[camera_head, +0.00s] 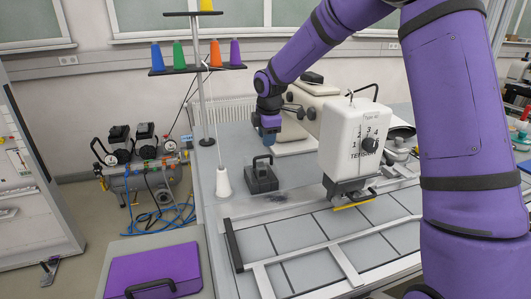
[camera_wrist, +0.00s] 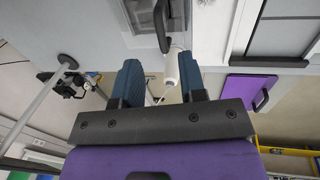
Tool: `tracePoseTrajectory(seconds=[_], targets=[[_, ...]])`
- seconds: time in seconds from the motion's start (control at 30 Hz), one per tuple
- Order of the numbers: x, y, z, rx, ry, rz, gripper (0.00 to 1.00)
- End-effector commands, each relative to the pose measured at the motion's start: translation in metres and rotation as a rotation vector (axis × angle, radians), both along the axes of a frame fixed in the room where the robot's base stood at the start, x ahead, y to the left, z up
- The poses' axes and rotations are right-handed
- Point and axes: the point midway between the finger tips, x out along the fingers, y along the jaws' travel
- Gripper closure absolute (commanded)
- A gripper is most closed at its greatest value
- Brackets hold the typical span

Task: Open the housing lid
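No lid is labelled, so I cannot tell which part is the housing lid. The white machine housing (camera_head: 352,132), marked "Type 40" and "TENSION", stands upright on the table with a thin black handle (camera_head: 366,88) on top. A dark box with a looped handle (camera_head: 262,176) sits left of it; the box also shows at the top of the wrist view (camera_wrist: 147,18). My gripper (camera_head: 268,133) hangs above and behind the box, left of the housing, touching neither. In the wrist view its blue fingers (camera_wrist: 159,66) are apart with nothing held between them.
A white thread cone (camera_head: 223,182) stands left of the box, by the spool stand (camera_head: 203,100). A beige machine (camera_head: 310,108) stands behind. A purple panel with a black handle (camera_head: 135,270) is at lower left. A grey framed panel (camera_head: 320,236) covers the table front.

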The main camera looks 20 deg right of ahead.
Motion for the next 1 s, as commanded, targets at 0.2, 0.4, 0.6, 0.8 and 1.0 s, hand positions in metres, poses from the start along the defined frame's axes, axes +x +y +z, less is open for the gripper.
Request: tracePoseTrajectory(seconds=[0.2, 0.4, 0.6, 0.8, 1.0], targets=[[0.007, 0.000, -0.038, 0.000, 0.003, 0.000, 0.62], [0.011, 0.000, -0.059, 0.000, 0.001, -0.002, 0.62], [0.013, -0.001, -0.066, -0.001, 0.001, -0.002, 0.62], [0.013, 0.000, -0.066, 0.000, 0.000, -0.002, 0.62], [0.013, 0.000, -0.066, 0.000, 0.000, -0.002, 1.00]])
